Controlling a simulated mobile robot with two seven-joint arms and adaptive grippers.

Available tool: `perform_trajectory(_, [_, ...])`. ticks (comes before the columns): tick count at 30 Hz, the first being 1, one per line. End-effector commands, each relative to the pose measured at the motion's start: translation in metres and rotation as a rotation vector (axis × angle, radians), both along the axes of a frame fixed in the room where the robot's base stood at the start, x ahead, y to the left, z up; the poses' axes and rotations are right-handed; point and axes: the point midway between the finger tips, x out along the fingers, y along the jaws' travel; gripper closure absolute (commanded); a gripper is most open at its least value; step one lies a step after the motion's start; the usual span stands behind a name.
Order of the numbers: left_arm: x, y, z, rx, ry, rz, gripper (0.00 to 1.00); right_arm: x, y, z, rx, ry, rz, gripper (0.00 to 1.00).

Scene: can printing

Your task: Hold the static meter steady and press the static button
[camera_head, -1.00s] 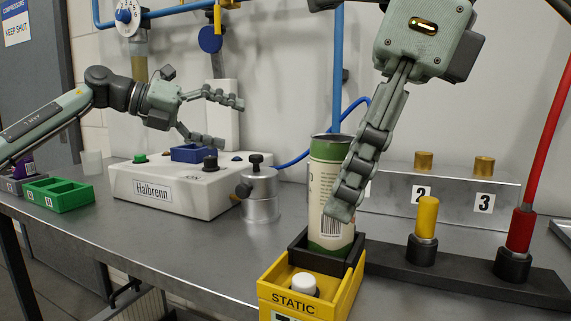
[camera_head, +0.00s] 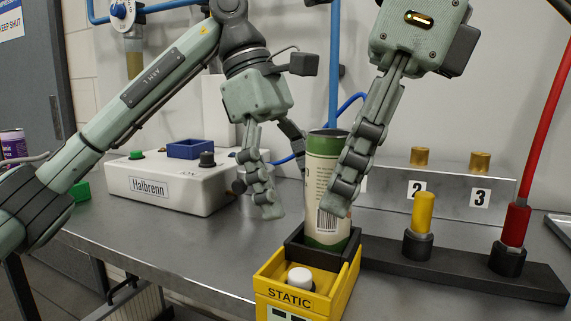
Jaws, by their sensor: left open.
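The static meter (camera_head: 290,297) is a yellow box marked STATIC at the front centre, with a white button (camera_head: 300,279) on top. A green and cream can (camera_head: 320,185) stands upright in the dark holder (camera_head: 305,251) at the meter's back. My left gripper (camera_head: 285,182) is open, pointing down, left of the can and above and behind the meter; it looks empty. My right gripper (camera_head: 342,200) points down in front of the can's right side. Its fingers overlap in this view, so its opening and any contact with the can are hidden.
A white Halbrenn box (camera_head: 160,188) stands at the left, partly behind my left arm. A black rail (camera_head: 465,272) with yellow and red plugs lies at the right. Bare grey table (camera_head: 190,245) lies left of the meter.

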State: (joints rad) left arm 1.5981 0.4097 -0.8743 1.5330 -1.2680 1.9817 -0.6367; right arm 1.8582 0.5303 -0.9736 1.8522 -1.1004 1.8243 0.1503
Motion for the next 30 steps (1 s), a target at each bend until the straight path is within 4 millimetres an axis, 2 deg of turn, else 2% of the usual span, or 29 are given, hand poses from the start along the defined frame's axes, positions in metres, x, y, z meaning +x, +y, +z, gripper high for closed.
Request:
perform_trajectory(3, [-0.003, -0.006, -0.017, 0.000, 0.001, 0.001, 0.09, 0.000, 0.000, 0.000, 0.000, 0.000, 0.000, 0.66])
perform_trajectory(9, [-0.005, -0.012, -0.033, -0.001, 0.001, 0.003, 0.09, 0.000, 0.000, 0.000, 0.000, 0.000, 0.000, 0.66])
perform_trajectory(19, [-0.005, -0.014, -0.035, -0.002, 0.001, 0.004, 0.10, 0.000, 0.000, 0.000, 0.000, 0.000, 0.000, 0.66])
perform_trajectory(30, [-0.005, -0.014, -0.035, -0.002, 0.001, 0.003, 0.56, 0.000, 0.000, 0.000, 0.000, 0.000, 0.000, 0.66])
